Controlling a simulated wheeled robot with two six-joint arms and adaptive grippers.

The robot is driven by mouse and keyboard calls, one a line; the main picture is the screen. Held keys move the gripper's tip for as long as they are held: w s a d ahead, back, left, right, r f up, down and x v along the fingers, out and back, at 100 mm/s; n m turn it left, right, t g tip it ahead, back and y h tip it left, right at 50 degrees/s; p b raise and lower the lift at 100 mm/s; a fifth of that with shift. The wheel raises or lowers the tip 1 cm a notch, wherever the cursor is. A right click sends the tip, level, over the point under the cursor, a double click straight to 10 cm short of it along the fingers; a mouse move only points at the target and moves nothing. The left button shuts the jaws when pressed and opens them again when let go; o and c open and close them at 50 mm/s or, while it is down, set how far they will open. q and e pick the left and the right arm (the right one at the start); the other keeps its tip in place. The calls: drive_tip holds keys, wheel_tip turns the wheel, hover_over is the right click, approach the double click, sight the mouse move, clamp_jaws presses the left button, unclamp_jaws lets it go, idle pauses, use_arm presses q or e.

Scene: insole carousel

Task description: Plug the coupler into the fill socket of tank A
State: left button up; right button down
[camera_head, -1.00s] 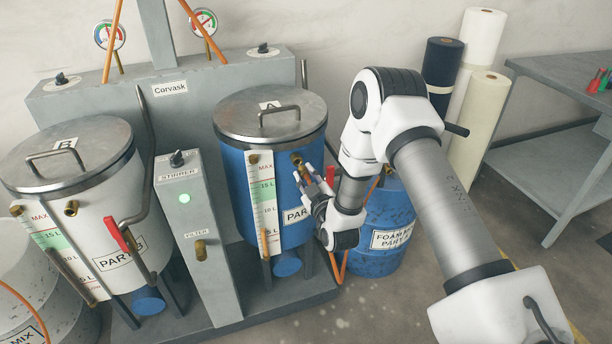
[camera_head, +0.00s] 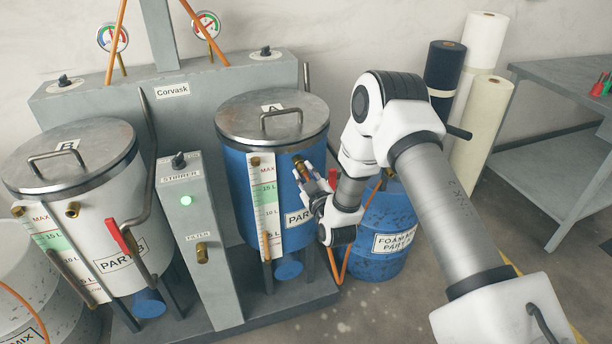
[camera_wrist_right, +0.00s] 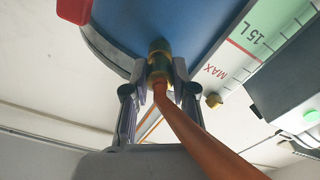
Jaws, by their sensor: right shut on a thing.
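Tank A (camera_head: 235,185) is the blue drum with a steel lid (camera_head: 272,120), standing at the middle of the head view. My right gripper (camera_head: 304,178) is at the upper right of its front wall, shut on the coupler. In the wrist view the brass coupler (camera_wrist_right: 160,68) sits between the fingertips, with an orange hose (camera_wrist_right: 190,125) running from it. A darker brass piece (camera_wrist_right: 158,46), likely the fill socket, lies in line just beyond it at the blue wall. The two appear to meet; I cannot tell whether the coupler is seated. My left gripper is out of view.
White tank B (camera_head: 75,215) and the grey stirrer panel (camera_head: 200,235) stand left of tank A. A blue foam barrel (camera_head: 375,255) stands close beside my right gripper. Rolls (camera_head: 480,125) and a grey table (camera_head: 570,80) are at the right.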

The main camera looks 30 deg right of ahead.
drive_tip(key=shift+w+r, duration=0.1)
drive_tip(key=shift+w, duration=0.2)
drive_tip(key=c, duration=0.9)
unclamp_jaws()
drive_tip(key=shift+w, duration=0.1)
drive_tip(key=shift+o, duration=0.2)
drive_tip(key=v, duration=1.2)
